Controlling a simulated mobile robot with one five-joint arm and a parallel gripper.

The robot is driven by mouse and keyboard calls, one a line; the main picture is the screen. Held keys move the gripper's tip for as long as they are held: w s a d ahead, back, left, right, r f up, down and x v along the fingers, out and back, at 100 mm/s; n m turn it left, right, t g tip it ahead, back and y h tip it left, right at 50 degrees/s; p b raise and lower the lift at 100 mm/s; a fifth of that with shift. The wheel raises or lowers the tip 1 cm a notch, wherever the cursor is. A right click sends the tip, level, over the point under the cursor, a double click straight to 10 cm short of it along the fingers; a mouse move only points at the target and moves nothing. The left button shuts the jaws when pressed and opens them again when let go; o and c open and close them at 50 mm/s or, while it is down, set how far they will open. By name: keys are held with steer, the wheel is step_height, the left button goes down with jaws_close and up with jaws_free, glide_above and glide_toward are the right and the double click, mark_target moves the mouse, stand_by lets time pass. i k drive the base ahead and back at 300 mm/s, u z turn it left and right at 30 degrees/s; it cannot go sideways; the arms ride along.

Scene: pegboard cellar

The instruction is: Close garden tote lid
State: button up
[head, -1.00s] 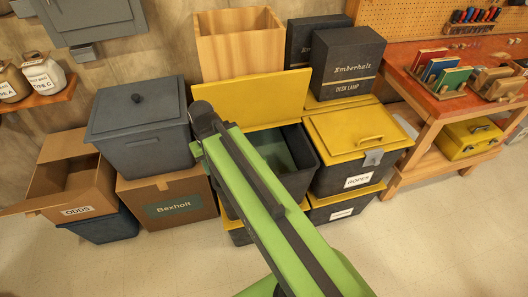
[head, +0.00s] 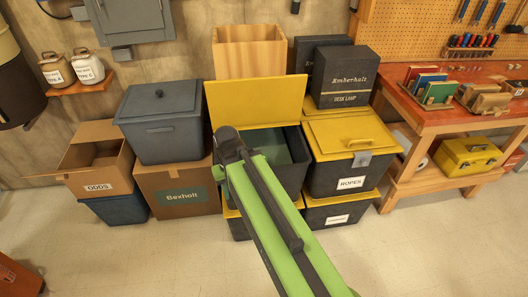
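An open dark grey tote (head: 294,166) stands in the middle stack, its inside partly showing. Its yellow lid (head: 256,101) is raised at the back edge, standing up in front of a wooden box. My green arm crosses in front of this tote and hides its front and any label, so I cannot read whether it is the garden one. The arm's dark upper end overlaps the tote's left side in the picture; I cannot tell whether it touches. No gripper fingers show.
A closed tote labelled ROPES (head: 350,178) adjoins on the right, above another closed tote (head: 338,214). A grey lidded bin (head: 165,125) sits on the Bexholt carton (head: 178,192) at left. Behind are the wooden box (head: 262,53) and Emberholt box (head: 345,80).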

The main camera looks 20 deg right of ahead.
mark_target(248, 103)
steer(key=z, duration=0.5)
steer(key=i, duration=1)
steer(key=u, duration=2.05)
steer(key=k, duration=0.9)
steer(key=z, duration=0.35)
steer(key=i, duration=1)
steer(key=u, duration=0.1)
